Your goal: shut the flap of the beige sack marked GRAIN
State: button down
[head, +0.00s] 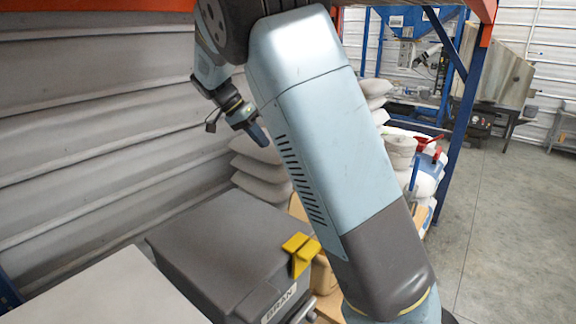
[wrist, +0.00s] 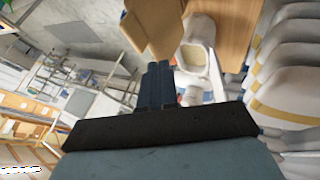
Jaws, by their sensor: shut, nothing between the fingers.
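My gripper (head: 258,134) is shut and empty, hanging in the air above and behind the grey bin in the head view. Its closed dark blue fingers (wrist: 159,72) point up the picture in the wrist view. A beige shape (wrist: 153,28) with angled panels shows just beyond the fingertips in the wrist view; it may be the beige sack with its flap, but no GRAIN mark is readable. In the head view, a beige patch (head: 323,274) shows between the grey bin and my arm, and my arm hides most of it. I cannot tell the flap's state.
A grey lidded bin marked BRAN (head: 215,245) with a yellow latch (head: 300,253) stands at front. Piled pale sacks (head: 262,170) lie behind it and fill the right of the wrist view (wrist: 290,75). An open pale sack (wrist: 195,58) stands near. Open floor (head: 510,230) lies right.

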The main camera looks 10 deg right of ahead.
jog(key=s+d+f, duration=0.4)
jog(key=d+f, duration=0.4)
jog(key=shift+f, duration=0.2)
jog(key=shift+s, duration=0.15)
dwell(0.4)
jog(key=shift+s+d, duration=1.05)
jog(key=shift+s, duration=0.1)
jog(key=shift+w+a, duration=0.1)
jog(key=shift+a, duration=0.15)
jog(key=shift+d, duration=0.15)
jog(key=shift+w, duration=0.1)
